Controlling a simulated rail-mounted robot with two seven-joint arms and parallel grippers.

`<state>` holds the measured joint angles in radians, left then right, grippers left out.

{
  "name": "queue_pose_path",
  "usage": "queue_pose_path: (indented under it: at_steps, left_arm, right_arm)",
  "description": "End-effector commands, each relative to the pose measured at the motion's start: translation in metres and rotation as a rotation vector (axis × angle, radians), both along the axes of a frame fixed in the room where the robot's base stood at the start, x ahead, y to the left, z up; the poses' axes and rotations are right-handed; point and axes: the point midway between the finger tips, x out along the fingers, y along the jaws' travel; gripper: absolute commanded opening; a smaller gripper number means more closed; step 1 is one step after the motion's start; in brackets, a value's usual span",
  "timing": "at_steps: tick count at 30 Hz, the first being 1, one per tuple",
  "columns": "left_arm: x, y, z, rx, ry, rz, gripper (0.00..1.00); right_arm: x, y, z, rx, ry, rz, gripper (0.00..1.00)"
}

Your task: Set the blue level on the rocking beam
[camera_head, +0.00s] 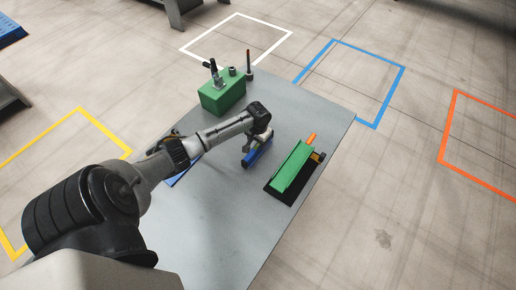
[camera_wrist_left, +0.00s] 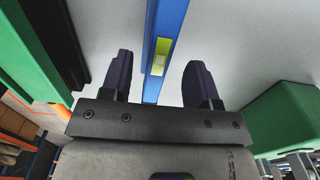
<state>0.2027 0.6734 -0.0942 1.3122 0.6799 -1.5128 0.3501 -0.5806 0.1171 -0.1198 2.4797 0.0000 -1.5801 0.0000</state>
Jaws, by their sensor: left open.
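The blue level (camera_head: 258,153) lies on the grey table. My left gripper (camera_head: 251,147) is over it. In the left wrist view the level (camera_wrist_left: 167,25), with its yellow-green vial, runs between the two spread fingers (camera_wrist_left: 161,75). Clear gaps show on both sides, so the gripper is open and holds nothing. The rocking beam (camera_head: 292,166) is the long green bar over a black base, to the right of the level. It appears to be the green shape at the left of the wrist view (camera_wrist_left: 28,65). My right gripper is not in view.
A green block (camera_head: 222,94) with dark fittings on top stands at the table's far end; a thin post (camera_head: 248,68) is beside it. An orange piece (camera_head: 311,140) sits by the beam's far end. A blue flat item (camera_head: 183,174) is partly hidden by my left arm. The near table (camera_head: 230,225) is clear.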

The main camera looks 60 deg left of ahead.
Motion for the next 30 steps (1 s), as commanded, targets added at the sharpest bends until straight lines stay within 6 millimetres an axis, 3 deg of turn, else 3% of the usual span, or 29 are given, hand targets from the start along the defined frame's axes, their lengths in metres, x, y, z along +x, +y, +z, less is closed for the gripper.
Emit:
queue_pose_path:
  at_steps: [7,18,30]
  left_arm:
    - [0.0,0.001,-0.031,0.0,0.002,0.0,0.55]
    - [0.001,0.001,-0.037,0.002,0.0,-0.002,0.55]
    - [0.0,0.001,-0.037,0.002,0.001,-0.002,0.17]
  right_arm:
    - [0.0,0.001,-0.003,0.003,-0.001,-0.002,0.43]
    - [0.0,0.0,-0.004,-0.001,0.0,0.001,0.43]
    - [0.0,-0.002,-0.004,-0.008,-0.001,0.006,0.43]
